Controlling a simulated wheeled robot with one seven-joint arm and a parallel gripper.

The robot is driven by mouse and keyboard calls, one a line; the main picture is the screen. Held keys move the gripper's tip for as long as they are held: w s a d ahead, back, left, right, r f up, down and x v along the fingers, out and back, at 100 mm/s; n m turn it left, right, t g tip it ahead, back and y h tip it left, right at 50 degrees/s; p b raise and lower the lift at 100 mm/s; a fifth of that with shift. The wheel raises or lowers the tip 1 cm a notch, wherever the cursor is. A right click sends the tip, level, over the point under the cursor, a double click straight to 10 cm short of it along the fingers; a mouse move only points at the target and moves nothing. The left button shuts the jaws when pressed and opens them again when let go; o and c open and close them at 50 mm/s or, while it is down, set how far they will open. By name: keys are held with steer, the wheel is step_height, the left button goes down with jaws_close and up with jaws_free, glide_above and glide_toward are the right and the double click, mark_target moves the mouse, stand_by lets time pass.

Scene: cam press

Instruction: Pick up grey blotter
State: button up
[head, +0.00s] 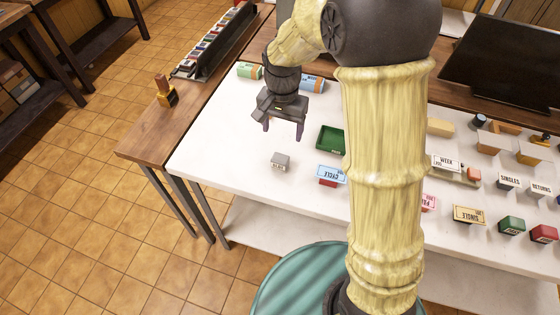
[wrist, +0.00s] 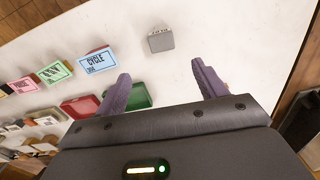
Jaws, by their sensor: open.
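The grey blotter appears to be the small grey block (head: 281,161) standing on the white tabletop near its front left edge. It also shows in the wrist view (wrist: 160,40), at the top centre, with a pale top and marks too small to read. My gripper (head: 284,129) is open and empty above the table, farther back than the block and apart from it. In the wrist view my gripper (wrist: 160,72) has its two purple fingers spread, with the block beyond the fingertips and between their lines.
A green tray (head: 330,140) and a blue CYCLE card on a red block (head: 331,176) stand to the right of the grey block. Tabletop around the block is clear.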

mark_target(280, 158)
step_height(280, 158, down, 8)
steer(key=shift+f+p, duration=0.1)
steer(key=shift+p, duration=0.3)
steer(key=shift+s+a+f+p, duration=0.15)
steer(key=shift+f+p, duration=0.2)
steer(key=shift+f, duration=0.95)
steer(key=shift+w+a+f+p, duration=0.1)
steer(key=shift+f+p, duration=0.2)
steer(key=shift+f, duration=1)
steer(key=shift+c, duration=0.2)
steer(key=c, duration=1.1)
